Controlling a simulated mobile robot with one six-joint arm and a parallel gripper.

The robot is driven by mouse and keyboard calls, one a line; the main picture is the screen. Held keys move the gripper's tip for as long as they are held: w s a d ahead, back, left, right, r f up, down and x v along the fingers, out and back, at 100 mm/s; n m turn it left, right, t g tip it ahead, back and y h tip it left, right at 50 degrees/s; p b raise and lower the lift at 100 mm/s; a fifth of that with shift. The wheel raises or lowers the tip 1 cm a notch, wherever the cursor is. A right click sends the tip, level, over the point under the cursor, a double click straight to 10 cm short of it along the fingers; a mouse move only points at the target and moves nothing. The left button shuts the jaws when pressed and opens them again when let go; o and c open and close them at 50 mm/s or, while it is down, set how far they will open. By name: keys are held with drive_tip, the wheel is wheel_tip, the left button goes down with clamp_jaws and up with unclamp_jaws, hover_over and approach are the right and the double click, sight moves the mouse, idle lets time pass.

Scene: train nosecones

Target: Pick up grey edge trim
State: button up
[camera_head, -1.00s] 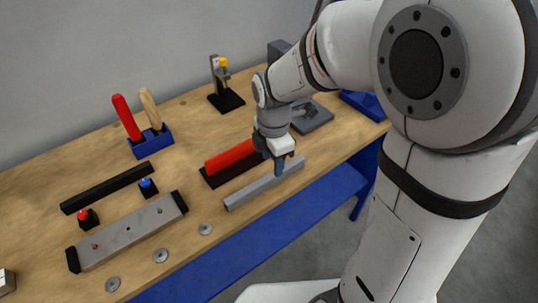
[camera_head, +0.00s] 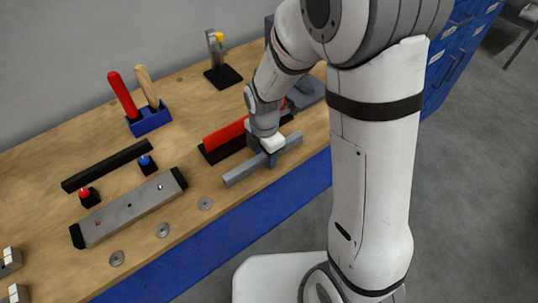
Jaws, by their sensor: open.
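The grey edge trim (camera_head: 240,173) is a long grey bar lying on the wooden workbench near its front edge, in front of the red bar. My gripper (camera_head: 272,161) points down at the right part of the trim, with its fingers low at the bar. The jaws are open. The trim lies flat on the bench and part of it is hidden behind my gripper. Whether the fingers touch it cannot be told.
A red bar on a black base (camera_head: 224,134) lies just behind the trim. A grey block with black ends (camera_head: 130,208), a black bar (camera_head: 106,166), a blue tool holder (camera_head: 150,120), a black stand (camera_head: 222,76) and several metal discs (camera_head: 162,230) share the bench.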

clamp_jaws()
idle(0.3)
wheel_tip(320, 180, up, 10)
drive_tip(key=shift+r, duration=0.1)
idle(0.6)
